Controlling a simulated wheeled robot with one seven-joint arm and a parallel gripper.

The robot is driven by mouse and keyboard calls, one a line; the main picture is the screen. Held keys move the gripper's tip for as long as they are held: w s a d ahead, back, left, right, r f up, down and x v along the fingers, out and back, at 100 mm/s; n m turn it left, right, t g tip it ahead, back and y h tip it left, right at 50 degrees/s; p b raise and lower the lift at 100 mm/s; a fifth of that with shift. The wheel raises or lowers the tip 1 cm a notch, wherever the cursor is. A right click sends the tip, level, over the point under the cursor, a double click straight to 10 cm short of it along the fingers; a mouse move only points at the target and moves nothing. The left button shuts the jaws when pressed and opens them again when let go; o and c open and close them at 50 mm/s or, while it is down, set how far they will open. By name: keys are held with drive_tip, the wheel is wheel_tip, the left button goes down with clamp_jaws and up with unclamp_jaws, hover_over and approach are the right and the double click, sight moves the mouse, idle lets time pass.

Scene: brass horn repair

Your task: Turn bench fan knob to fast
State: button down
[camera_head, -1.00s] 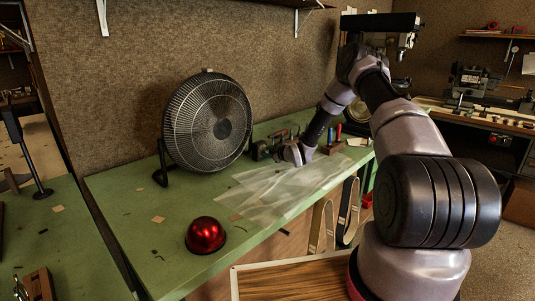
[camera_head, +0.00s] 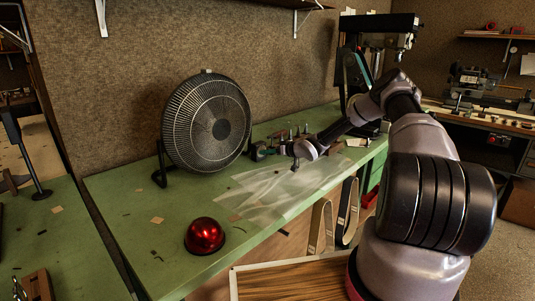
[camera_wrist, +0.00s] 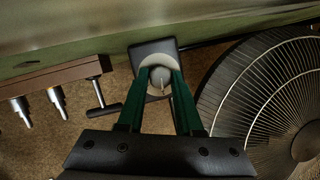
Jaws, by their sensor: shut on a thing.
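The bench fan (camera_head: 207,122), black and round, stands on the green bench against the wall; part of its grille shows at the right of the wrist view (camera_wrist: 272,98). Its grey, round knob (camera_wrist: 158,78) has a pale pointer line and sits on a small dark control box (camera_wrist: 148,50) beside the fan. My gripper (camera_wrist: 160,82) has its two green fingers on either side of the knob, shut on it. In the head view my gripper (camera_head: 264,152) is low over the bench, right of the fan; the knob cannot be made out there.
A rack with metal pieces (camera_wrist: 60,85) is close to the left of the box. A clear plastic sheet (camera_head: 275,192) lies on the bench front. A shiny red dome (camera_head: 205,236) sits at the front left. A tall dark machine (camera_head: 365,65) stands at the right.

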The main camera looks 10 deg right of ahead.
drive_tip(key=m+y, duration=0.1)
drive_tip(key=m, duration=0.1)
drive_tip(key=m+y, duration=0.1)
drive_tip(key=m, duration=0.1)
drive_tip(key=shift+d+f+g, duration=0.15)
drive_tip(key=shift+g, duration=0.15)
drive_tip(key=m+y, duration=0.2)
drive_tip(key=m, duration=0.2)
drive_tip(key=shift+w+f+m, duration=0.1)
drive_tip(key=shift+f+m, duration=0.05)
drive_tip(key=shift+m, duration=0.25)
idle(0.3)
drive_tip(key=c, duration=0.6)
unclamp_jaws()
drive_tip(key=shift+d, duration=0.1)
drive_tip(key=v, duration=1)
drive_tip(key=shift+s+d+f, duration=0.2)
drive_tip(key=shift+s+d, duration=0.05)
drive_tip(key=shift+d, duration=0.05)
